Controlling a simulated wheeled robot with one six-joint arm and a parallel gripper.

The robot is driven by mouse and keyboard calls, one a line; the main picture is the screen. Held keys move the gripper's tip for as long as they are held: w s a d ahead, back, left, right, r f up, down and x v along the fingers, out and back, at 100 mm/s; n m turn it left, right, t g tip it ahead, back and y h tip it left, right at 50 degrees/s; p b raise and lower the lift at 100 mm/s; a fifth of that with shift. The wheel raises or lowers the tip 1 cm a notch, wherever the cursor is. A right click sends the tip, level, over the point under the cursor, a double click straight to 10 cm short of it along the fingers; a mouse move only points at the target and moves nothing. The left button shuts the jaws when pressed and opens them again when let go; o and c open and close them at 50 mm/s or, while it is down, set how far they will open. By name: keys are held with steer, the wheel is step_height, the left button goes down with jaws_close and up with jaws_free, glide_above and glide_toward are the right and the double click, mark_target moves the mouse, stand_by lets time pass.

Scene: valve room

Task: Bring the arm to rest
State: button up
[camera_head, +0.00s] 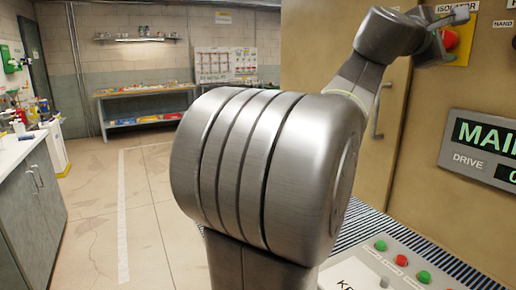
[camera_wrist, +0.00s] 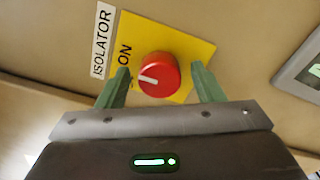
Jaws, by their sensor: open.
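My arm reaches up and to the right in the head view, with my gripper (camera_head: 440,46) in front of the isolator panel. In the wrist view my gripper (camera_wrist: 160,68) is open, with its two green fingers apart. The red isolator knob (camera_wrist: 160,78) shows between the fingers, one on each side of it. I cannot tell how far in front of the knob they are. The knob's white mark lies on its left side in the wrist view. In the head view the knob (camera_head: 449,39) is partly hidden behind my gripper.
The knob sits on a yellow plate (camera_wrist: 196,52) marked ON. A display (camera_head: 483,146) is on the cabinet to the right, above a button panel (camera_head: 352,272). A counter (camera_head: 18,150) stands at left and a workbench (camera_head: 150,92) at the back. The floor between is clear.

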steer(key=n+p, duration=0.2)
steer(key=n, duration=0.2)
steer(key=shift+a, duration=0.1)
stand_by(0.4)
